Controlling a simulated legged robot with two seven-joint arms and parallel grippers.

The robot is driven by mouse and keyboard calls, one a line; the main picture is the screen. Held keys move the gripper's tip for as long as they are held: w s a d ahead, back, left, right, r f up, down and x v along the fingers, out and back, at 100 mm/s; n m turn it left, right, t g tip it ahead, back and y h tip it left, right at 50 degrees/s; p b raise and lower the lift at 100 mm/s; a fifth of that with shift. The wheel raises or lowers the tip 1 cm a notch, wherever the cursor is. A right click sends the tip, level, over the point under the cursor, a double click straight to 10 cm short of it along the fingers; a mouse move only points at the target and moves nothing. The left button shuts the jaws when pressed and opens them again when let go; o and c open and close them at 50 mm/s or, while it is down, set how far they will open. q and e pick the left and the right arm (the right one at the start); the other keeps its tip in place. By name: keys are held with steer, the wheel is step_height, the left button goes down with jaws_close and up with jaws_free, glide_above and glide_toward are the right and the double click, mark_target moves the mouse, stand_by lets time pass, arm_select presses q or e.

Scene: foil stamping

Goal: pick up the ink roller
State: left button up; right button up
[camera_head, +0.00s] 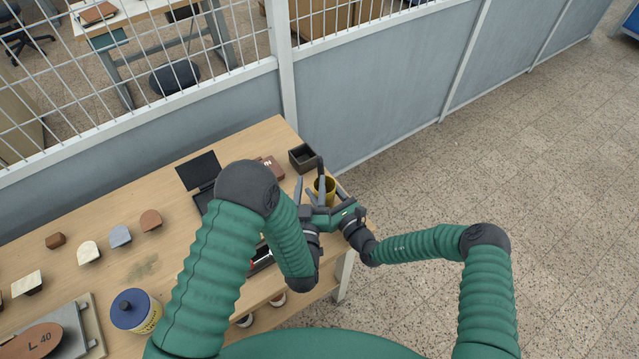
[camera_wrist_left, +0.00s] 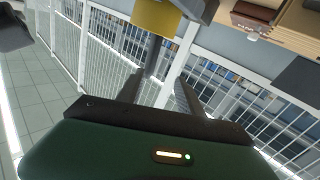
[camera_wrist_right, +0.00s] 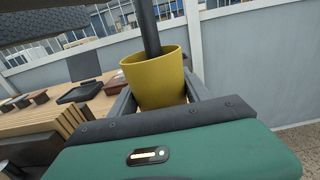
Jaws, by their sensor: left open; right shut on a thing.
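My right gripper (camera_head: 331,203) is shut on a yellow cup (camera_head: 325,184), which stands between its fingers in the right wrist view (camera_wrist_right: 158,78). A dark rod (camera_wrist_right: 150,28) rises from the cup's mouth; I cannot tell whether it is a tool or a finger of my left gripper. My left gripper (camera_head: 308,188) is open beside the cup at the table's right end. The cup also shows at the top of the left wrist view (camera_wrist_left: 156,17). I cannot make out the ink roller for sure. A red and black thing (camera_head: 262,259) is partly hidden by my left arm.
The wooden table (camera_head: 110,225) carries a dark open box (camera_head: 302,157), a brown block (camera_head: 271,168), a black hinged case (camera_head: 199,171), several coloured pieces and a blue-lidded tin (camera_head: 134,309). A grey partition (camera_head: 375,80) stands behind. The floor at right is clear.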

arm_select(q)
steer(key=w, duration=0.6)
steer(key=shift+w+d, duration=0.35)
steer(key=shift+d, duration=0.1)
jaws_close()
steer(key=shift+f, duration=0.1)
steer(key=shift+a, duration=0.2)
stand_by(0.6)
